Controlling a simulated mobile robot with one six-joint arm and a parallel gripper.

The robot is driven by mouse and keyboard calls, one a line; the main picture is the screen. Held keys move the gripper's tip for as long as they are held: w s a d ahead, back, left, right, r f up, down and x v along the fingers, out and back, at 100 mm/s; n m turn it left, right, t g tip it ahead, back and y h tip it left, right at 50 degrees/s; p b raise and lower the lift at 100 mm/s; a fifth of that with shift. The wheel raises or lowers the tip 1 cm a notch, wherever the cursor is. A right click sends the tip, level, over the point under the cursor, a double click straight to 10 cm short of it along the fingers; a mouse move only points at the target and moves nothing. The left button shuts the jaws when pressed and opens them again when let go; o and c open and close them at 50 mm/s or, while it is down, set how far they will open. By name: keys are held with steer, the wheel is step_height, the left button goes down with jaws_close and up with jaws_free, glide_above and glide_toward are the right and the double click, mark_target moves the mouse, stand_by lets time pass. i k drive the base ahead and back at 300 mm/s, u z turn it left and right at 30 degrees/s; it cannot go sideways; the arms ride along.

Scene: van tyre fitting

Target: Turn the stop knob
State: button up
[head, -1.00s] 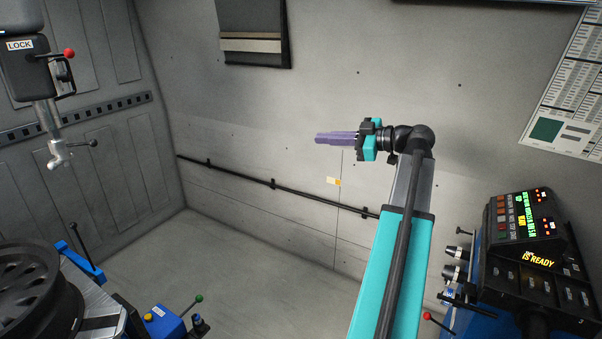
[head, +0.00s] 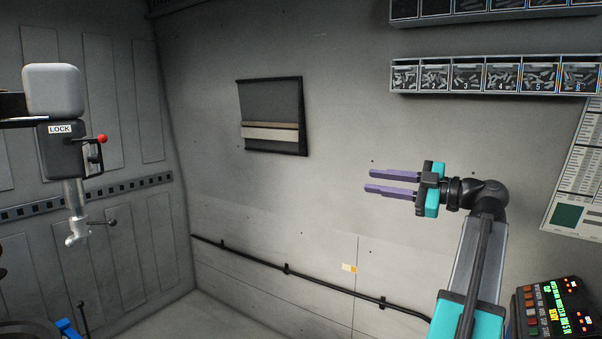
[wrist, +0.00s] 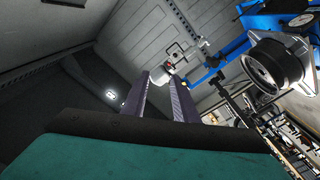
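No knob marked as a stop knob can be made out in either view. In the head view my gripper (head: 372,181) is at the right of centre, its two purple fingers pointing left with a gap between them. It is open, empty and in free air in front of the grey wall. The wrist view also shows the gripper (wrist: 160,78) with its fingers apart and nothing between them. A lit control panel (head: 556,312) with small buttons is at the lower right of the head view, partly cut off by the frame.
A head marked LOCK (head: 62,150) with a red-balled lever (head: 102,139) stands at the left. A wheel (wrist: 275,66) on a blue-armed machine is in the wrist view. Labelled bins (head: 490,77) and a dark wall panel (head: 273,116) hang on the wall. A cable (head: 325,285) runs low.

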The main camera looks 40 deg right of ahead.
mark_target(95, 158)
steer(key=z, duration=4.05)
steer(key=i, duration=0.1)
steer(key=u, duration=3.05)
steer(key=i, duration=2)
steer(key=z, duration=1.5)
steer(key=k, duration=0.1)
steer(key=u, duration=3)
